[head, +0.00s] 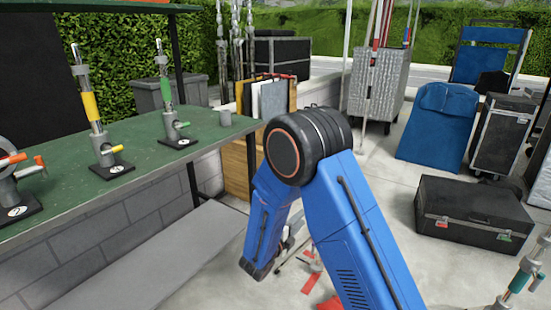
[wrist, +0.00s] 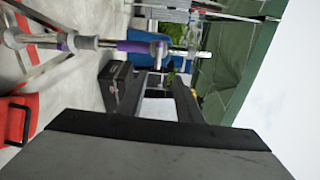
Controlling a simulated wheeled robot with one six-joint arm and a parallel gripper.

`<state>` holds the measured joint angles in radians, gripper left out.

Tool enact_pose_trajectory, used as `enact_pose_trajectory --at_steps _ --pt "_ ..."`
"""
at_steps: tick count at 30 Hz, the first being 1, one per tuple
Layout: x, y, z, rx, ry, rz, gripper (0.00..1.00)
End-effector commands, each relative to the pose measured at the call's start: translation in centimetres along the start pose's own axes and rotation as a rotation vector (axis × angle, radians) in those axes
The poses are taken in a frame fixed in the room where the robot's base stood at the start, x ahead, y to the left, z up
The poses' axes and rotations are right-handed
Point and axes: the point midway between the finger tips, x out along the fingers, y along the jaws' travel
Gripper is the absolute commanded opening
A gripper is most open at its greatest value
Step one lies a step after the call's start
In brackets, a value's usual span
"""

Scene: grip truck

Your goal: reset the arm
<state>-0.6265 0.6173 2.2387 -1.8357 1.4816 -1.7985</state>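My blue arm (head: 355,235) is bent, with its black elbow joint (head: 308,145) high in the middle of the head view. The forearm (head: 268,225) slopes down beside the bench. My gripper is mostly hidden behind the arm in the head view. In the wrist view my gripper (wrist: 161,82) shows as two dark fingers standing apart, with a light gap between them. I see nothing held between them.
A green-topped bench (head: 110,190) with clamp stands (head: 105,150) is at left. A black case (head: 470,215) and blue panel (head: 437,125) stand at right. The wrist view shows a purple-banded pole (wrist: 135,46) and a red object (wrist: 22,105). Floor between bench and case is partly clear.

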Motion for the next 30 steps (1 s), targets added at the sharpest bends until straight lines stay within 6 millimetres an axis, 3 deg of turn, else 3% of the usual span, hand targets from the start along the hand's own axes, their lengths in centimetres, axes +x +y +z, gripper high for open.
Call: enact_pose_trajectory --at_steps 7,14,21,30 --pt "2.1 -5.5 -7.6 0.309 0.222 0.041 0.32" --pt "2.3 -9.6 -15.7 0.658 0.463 0.055 0.32" --pt "0.7 -12.6 -23.5 1.031 0.712 0.033 0.32" --pt "-3.4 -14.7 -31.2 1.504 1.02 -0.041 0.32"
